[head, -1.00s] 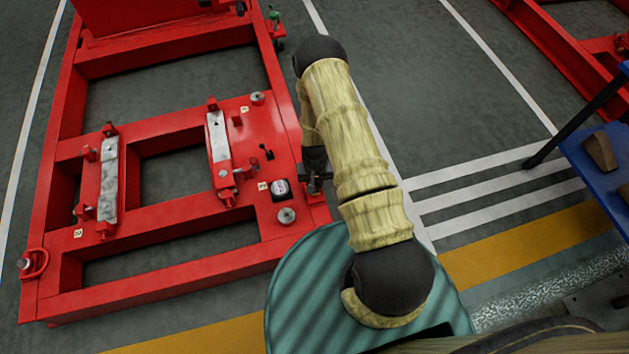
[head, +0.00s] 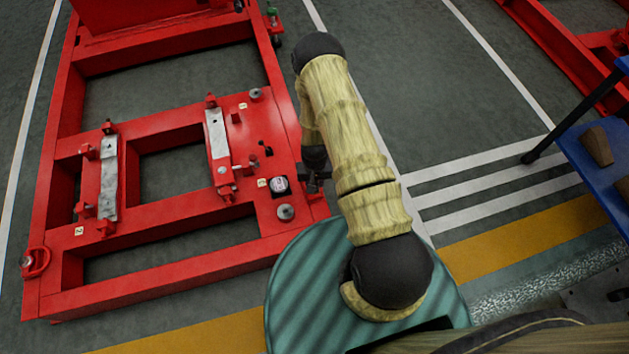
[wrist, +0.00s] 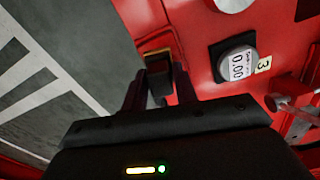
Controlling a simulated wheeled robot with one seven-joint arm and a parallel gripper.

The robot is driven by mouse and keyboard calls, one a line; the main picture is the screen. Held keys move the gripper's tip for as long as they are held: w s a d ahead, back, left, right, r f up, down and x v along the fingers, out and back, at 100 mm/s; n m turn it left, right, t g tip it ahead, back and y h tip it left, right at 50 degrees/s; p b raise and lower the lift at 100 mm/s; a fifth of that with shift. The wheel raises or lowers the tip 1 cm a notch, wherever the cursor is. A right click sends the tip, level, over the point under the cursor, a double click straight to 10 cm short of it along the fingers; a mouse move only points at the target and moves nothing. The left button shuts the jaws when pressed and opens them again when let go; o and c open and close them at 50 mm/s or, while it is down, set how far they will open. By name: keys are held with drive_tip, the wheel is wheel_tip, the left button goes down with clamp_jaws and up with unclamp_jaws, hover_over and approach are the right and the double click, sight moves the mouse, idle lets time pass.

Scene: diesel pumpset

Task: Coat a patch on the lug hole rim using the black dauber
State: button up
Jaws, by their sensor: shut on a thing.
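My gripper (wrist: 160,92) is shut on a small dark block, which I take to be the black dauber (wrist: 158,78); a yellowish edge shows at its far end. In the head view my gripper (head: 318,180) hangs at the right edge of the red frame (head: 180,262), beside the dial gauge. The wrist view shows the held thing over or against the red frame's edge; whether it touches cannot be told. A red ring-shaped lug (head: 36,262) sits at the frame's front left corner. I cannot make out a lug hole rim near the gripper.
A round gauge (wrist: 237,65) with a black base is close to the right of my gripper. Red clamps and metal pads (head: 217,133) stand on the frame. A blue table (head: 597,170) is at the right. Striped floor lies between them.

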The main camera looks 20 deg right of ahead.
drive_tip(key=shift+w, duration=0.15)
drive_tip(key=shift+w, duration=0.4)
drive_tip(key=shift+w, duration=0.1)
drive_tip(key=shift+w, duration=0.45)
drive_tip(key=shift+w, duration=0.55)
drive_tip(key=shift+a, duration=0.2)
drive_tip(key=shift+s, duration=0.2)
